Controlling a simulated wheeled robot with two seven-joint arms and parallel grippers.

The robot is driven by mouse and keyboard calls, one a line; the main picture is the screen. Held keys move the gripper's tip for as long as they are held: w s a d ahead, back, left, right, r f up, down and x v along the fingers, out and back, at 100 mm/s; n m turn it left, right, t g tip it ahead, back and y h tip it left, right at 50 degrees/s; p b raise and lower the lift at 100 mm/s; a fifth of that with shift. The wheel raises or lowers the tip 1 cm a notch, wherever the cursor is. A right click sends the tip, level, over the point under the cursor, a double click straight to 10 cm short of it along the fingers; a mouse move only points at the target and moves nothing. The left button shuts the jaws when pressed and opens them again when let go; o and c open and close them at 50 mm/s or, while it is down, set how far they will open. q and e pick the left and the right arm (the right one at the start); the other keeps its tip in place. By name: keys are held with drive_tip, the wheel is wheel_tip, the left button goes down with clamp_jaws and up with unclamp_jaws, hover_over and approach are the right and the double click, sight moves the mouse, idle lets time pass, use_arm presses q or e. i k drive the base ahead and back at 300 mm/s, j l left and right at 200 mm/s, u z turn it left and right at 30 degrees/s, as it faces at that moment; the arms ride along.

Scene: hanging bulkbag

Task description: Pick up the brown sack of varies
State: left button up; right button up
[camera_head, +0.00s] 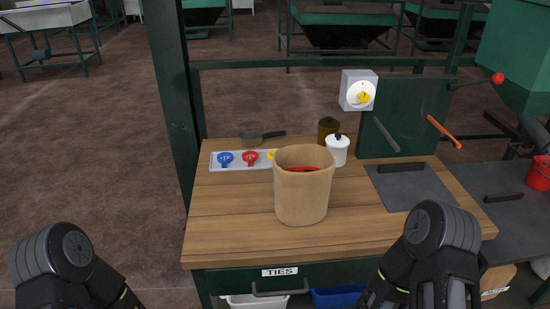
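The brown sack (301,204) stands upright on the wooden table (225,232), near its middle. Its top is open with a thick rolled rim, and something red and dark shows inside. Its far base and lower back are hidden. Parts of my two arms show at the bottom left and bottom right, apart from the sack. The right arm overlaps the table's front right corner in the picture. Neither gripper's fingertips can be seen. Nothing touches the sack from my arms.
Behind the sack are a tray (217,167) with coloured tags, a dark scoop (252,138), a white lidded jar (338,155) and a brown jar (328,127). A grey mat (398,195) lies right. A green post (172,90) stands left. The table's front left is clear.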

sight(304, 173)
drive_tip(key=i+l+z, duration=0.1)
drive_tip(key=z, duration=0.25)
drive_tip(key=i+z, duration=0.15)
drive_tip(key=z, duration=0.2)
drive_tip(key=i+z, duration=0.1)
drive_tip(key=z, duration=0.3)
